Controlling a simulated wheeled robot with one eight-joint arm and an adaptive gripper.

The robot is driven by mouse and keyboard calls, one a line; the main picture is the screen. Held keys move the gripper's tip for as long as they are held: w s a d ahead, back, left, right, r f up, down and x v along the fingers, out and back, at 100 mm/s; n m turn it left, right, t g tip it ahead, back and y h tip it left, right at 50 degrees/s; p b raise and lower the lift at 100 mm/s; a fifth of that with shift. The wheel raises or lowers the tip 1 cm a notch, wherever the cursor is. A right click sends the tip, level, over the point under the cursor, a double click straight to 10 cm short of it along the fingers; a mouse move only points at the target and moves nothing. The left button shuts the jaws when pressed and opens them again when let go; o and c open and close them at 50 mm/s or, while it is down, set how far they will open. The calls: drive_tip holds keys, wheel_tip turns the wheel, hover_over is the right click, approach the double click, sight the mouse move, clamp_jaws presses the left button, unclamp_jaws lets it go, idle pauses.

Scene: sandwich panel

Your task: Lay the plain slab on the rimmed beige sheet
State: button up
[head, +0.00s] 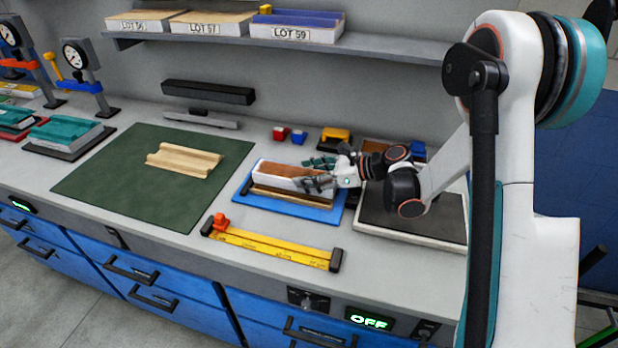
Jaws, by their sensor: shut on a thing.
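The rimmed beige sheet (184,160) lies on the green mat (110,180) at left of centre, with raised strips along its long edges and a bare middle. A plain slab (283,171), pale-sided with a brown top, is at the blue tray (318,213). My gripper (318,172) is shut on the slab's right end, one finger on the far side and one on the near side. A brown strip-like piece (288,198) shows in the tray at the slab's near side. I cannot tell whether the slab rests in the tray or is just above it.
A yellow ruler bar (275,243) lies along the bench front. A dark pad (400,218) lies to the right. Gauge stands (85,75) stand left. A shelf (300,44) with labelled trays hangs above.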

drive_tip(key=shift+r, duration=0.1)
drive_tip(key=shift+f+b, duration=0.45)
drive_tip(key=shift+f, duration=0.05)
drive_tip(key=shift+f, duration=0.15)
drive_tip(key=o, duration=1.1)
drive_tip(key=shift+c, duration=0.2)
drive_tip(key=shift+r, duration=0.3)
drive_tip(key=p+v, duration=0.1)
drive_tip(key=v, duration=0.3)
drive_tip(key=p+v, duration=0.1)
drive_tip(key=v, duration=0.3)
drive_tip(key=p+v, duration=0.2)
drive_tip(key=v, duration=0.2)
drive_tip(key=shift+s+r, duration=0.1)
drive_tip(key=shift+r, duration=0.3)
